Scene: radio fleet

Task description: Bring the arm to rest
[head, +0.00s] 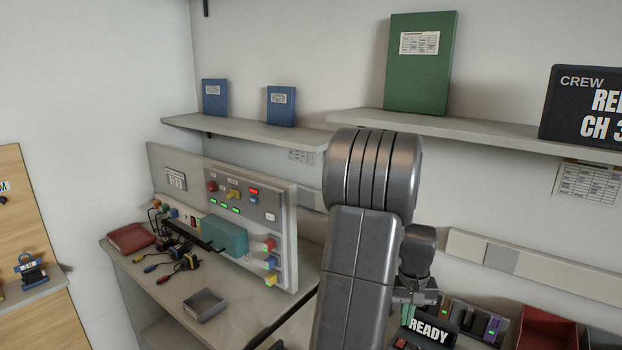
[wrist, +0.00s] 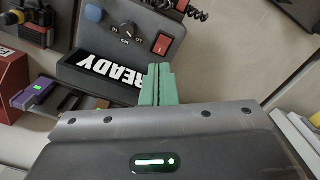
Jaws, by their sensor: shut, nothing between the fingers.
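My arm (head: 355,260) rises in front of the bench in the head view, bent at a thick grey joint, with its wrist hanging down at the right. My gripper (wrist: 158,82) shows its green fingers pressed together with nothing between them in the wrist view. In the head view the gripper (head: 408,313) is small and partly hidden behind the arm, close to a black READY sign (head: 433,331). In the wrist view the READY sign (wrist: 110,74) lies just beyond the fingertips; I cannot tell whether they touch.
A control panel (wrist: 130,28) with a red switch stands behind the sign. A grey tray (head: 204,305) sits on the left bench near tangled cables. A wall shelf (head: 480,128) holds a green binder (head: 421,65). A red bin (head: 547,330) is at lower right.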

